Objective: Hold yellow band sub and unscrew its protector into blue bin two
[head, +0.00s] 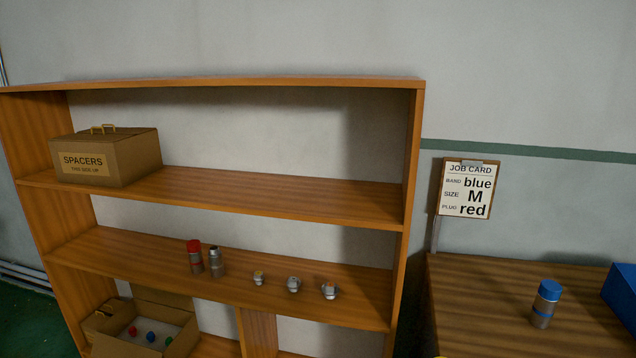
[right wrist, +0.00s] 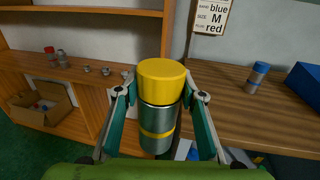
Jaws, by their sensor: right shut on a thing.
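The yellow band sub (right wrist: 157,132) is a grey metal cylinder with a yellow stripe, upright in the right wrist view. Its yellow protector (right wrist: 161,80) sits on its top end. My right gripper (right wrist: 160,118) is shut on the sub, with a finger on each side of the metal body below the protector. A blue bin (head: 622,295) is cut off by the right edge of the head view, on the table. It also shows in the right wrist view (right wrist: 304,82); I cannot read a number on it. My left gripper is in neither view.
A sub with a blue cap (head: 544,306) stands on the wooden table (head: 470,310). The shelf (head: 250,195) holds a red-capped sub (head: 195,258), an uncapped sub (head: 216,263), small metal plugs (head: 293,285) and a spacers box (head: 110,158). An open carton (head: 150,345) is lower. A job card (head: 468,190) stands behind the table.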

